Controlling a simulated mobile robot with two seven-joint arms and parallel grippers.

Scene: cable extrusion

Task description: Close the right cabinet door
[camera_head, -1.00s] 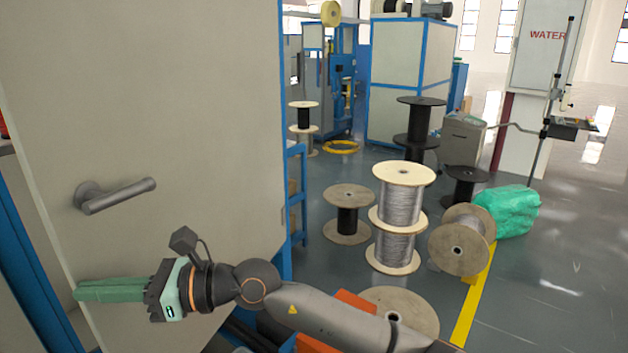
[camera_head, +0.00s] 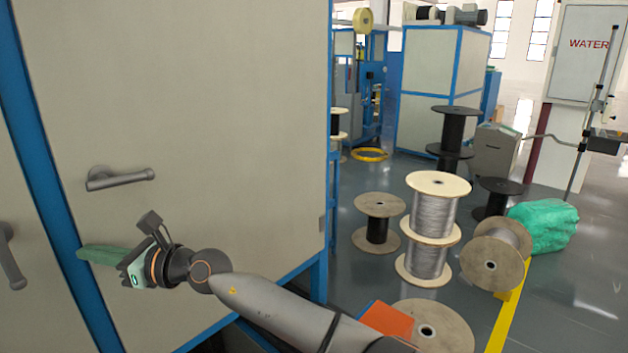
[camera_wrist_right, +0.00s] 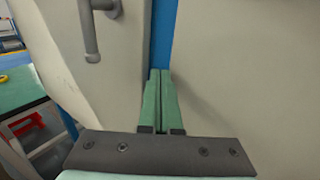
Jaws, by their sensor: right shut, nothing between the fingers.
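The right cabinet door (camera_head: 215,120) is a large pale panel with a grey lever handle (camera_head: 120,178). In the head view its left edge lies along the blue frame post (camera_head: 45,150), with no clear gap seen. My right gripper (camera_head: 82,253) is below the handle, with its green fingers together and empty, pointing left across the door's edge to the post. Whether it touches the door I cannot tell. In the wrist view the shut fingers (camera_wrist_right: 161,75) point at the blue post (camera_wrist_right: 163,40), with a plain pale panel on the right. My left gripper is not in view.
The left cabinet door (camera_head: 15,190) with its own handle (camera_head: 10,258) is left of the post. To the right stand several cable spools (camera_head: 432,225), a green wrapped bundle (camera_head: 542,226) and an orange box (camera_head: 388,320). Open floor lies at the far right.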

